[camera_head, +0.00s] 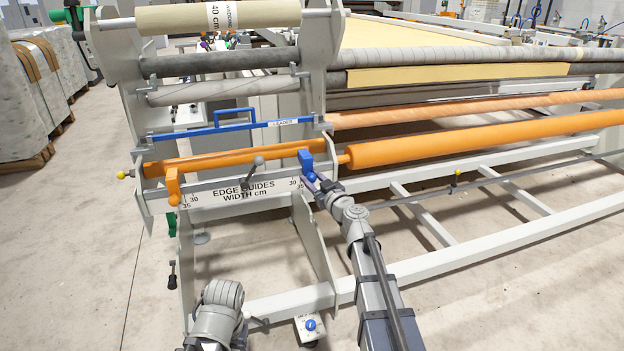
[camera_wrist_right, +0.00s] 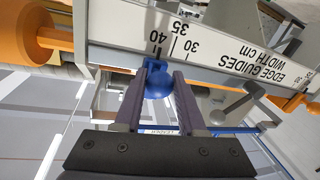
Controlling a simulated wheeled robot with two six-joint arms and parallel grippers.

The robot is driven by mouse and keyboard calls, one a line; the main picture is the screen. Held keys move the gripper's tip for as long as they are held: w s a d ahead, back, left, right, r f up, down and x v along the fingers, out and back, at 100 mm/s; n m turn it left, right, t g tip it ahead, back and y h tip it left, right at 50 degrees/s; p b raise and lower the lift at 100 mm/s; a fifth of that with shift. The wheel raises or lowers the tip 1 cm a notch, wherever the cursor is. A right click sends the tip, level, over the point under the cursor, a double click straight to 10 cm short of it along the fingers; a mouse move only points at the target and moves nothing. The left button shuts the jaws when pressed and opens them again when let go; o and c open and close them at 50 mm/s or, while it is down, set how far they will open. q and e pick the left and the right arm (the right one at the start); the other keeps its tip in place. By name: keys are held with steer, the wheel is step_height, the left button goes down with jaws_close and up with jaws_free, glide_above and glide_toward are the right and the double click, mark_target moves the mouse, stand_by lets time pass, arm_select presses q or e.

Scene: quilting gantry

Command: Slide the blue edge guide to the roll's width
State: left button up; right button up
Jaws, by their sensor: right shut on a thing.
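The blue edge guide (camera_head: 306,159) sits at the right end of the rail marked "EDGE GUIDES WIDTH cm" (camera_head: 232,191). My right gripper (camera_head: 312,180) is shut on its lower blue part. In the right wrist view the blue guide (camera_wrist_right: 158,82) is between the two dark fingers of the gripper (camera_wrist_right: 160,76), close to the 40 mark and past 35. The roll (camera_head: 225,16) at the top carries a white label reading 40 cm. An orange edge guide (camera_head: 173,186) sits at the rail's left end, outside the 35 mark. My left arm shows low in the head view; its fingers do not show.
A dark clamp lever (camera_head: 256,165) sticks out at the middle of the rail. A blue bar with a handle (camera_head: 234,119) is above. An orange roller (camera_head: 480,140) runs off right. The floor at lower left is clear.

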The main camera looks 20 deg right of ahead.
jaws_close()
steer(key=shift+w+d, duration=0.1)
steer(key=shift+d, duration=0.2)
stand_by(0.6)
steer(key=o, duration=0.9)
jaws_free()
steer(key=v, duration=0.8)
